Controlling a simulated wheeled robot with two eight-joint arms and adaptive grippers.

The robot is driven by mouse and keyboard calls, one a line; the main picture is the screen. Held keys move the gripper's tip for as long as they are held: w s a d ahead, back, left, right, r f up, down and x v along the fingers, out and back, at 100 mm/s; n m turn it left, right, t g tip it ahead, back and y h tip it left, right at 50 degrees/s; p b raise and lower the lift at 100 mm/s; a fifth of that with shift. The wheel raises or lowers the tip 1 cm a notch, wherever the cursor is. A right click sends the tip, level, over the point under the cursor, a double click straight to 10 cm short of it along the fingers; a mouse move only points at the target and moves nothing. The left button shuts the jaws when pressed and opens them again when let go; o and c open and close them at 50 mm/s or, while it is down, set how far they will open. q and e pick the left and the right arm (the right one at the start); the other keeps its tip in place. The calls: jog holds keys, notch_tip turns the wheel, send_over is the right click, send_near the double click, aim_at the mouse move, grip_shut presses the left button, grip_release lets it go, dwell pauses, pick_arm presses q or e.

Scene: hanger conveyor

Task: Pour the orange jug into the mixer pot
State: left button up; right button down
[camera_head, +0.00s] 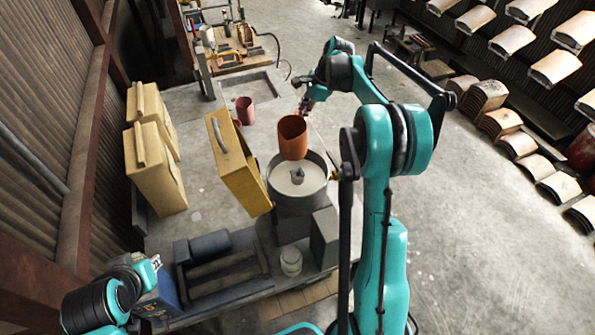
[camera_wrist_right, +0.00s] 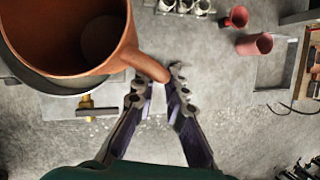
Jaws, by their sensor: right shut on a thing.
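The orange jug (camera_head: 293,139) is held in the air over the back part of the grey mixer pot (camera_head: 297,201). It looks roughly upright, with its mouth facing up. In the right wrist view the jug (camera_wrist_right: 72,45) fills the upper left, and the pot's rim (camera_wrist_right: 40,84) shows below it. My right gripper (camera_head: 306,103) is shut on the jug's handle, which also shows between its fingers (camera_wrist_right: 157,84) in the wrist view. My left gripper (camera_head: 152,266) is low at the left, away from the pot; its fingers are too small to judge.
A yellow panel-like case (camera_head: 237,165) leans close to the pot's left side. Several yellow cases (camera_head: 155,160) stand along the left wall. A pinkish-red cup (camera_head: 245,110) stands behind. A grey box (camera_head: 324,237) and a small pale round container (camera_head: 291,261) sit in front of the pot.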

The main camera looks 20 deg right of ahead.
jog(key=shift+f+g+y, duration=0.3)
jog(key=shift+f+g, duration=0.3)
jog(key=shift+f, duration=0.25)
jog(key=shift+s+r, duration=0.1)
jog(key=shift+s, duration=0.05)
jog(key=shift+r, duration=0.15)
notch_tip(320, 180, up, 3)
jog(key=shift+f+p, duration=0.2)
jog(key=shift+p, duration=0.55)
jog(key=shift+f, duration=0.1)
